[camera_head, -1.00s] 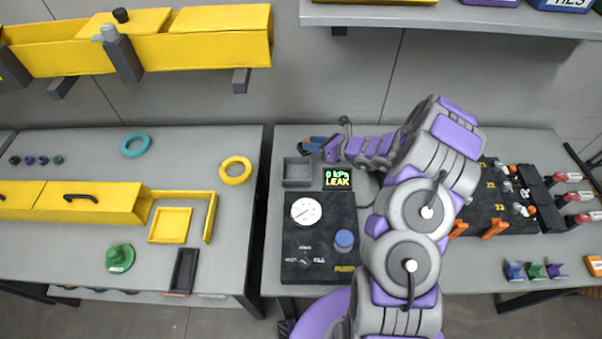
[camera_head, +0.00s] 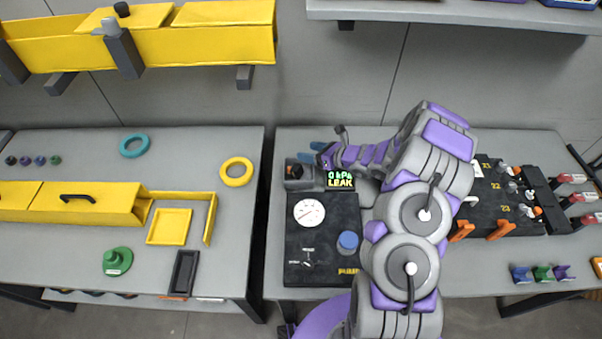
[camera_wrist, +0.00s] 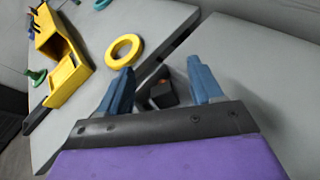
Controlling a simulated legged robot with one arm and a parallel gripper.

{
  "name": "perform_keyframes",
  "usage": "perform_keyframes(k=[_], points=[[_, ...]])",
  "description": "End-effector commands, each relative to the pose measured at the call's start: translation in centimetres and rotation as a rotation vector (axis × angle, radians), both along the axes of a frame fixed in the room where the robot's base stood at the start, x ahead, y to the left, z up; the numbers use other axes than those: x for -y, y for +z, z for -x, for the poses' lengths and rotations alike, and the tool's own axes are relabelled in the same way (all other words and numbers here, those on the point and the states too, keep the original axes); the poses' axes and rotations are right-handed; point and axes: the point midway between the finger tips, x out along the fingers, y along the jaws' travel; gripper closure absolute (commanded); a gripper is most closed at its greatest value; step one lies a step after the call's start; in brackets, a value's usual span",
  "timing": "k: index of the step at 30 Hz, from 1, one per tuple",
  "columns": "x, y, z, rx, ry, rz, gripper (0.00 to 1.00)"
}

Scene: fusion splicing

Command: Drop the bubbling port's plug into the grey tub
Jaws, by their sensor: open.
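The grey tub (camera_head: 299,186) sits at the left rear of the right-hand bench. The fingers also frame the tub in the wrist view (camera_wrist: 160,75). The bubbling port cannot be made out; my arm covers part of the bench.
A lit display (camera_head: 340,180) reads 0 kPa LEAK beside the tub. A black panel (camera_head: 325,255) with a gauge and a blue knob stands in front. A yellow ring (camera_head: 236,171) lies on the left bench across a gap. A shelf (camera_head: 450,15) hangs above at the back.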

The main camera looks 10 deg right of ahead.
Motion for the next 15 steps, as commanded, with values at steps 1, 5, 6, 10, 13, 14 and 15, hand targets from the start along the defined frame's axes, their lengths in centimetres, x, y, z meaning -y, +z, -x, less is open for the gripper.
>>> perform_keyframes(k=[1,5,6,10,13,14,15], points=[[0.0,0.0,0.0,0.0,0.001,0.0,0.35],[0.4,0.0,0.0,0.0,0.001,-0.003,0.35],[0.6,0.0,0.1,0.0,0.0,-0.005,0.35],[1.5,0.4,0.6,-0.001,-0.004,-0.008,0.35],[2.5,1.0,1.6,-0.001,-0.004,-0.009,0.35],[2.8,1.3,2.0,-0.001,-0.004,-0.009,0.35],[3.3,1.6,2.6,-0.002,-0.003,-0.007,0.35]])
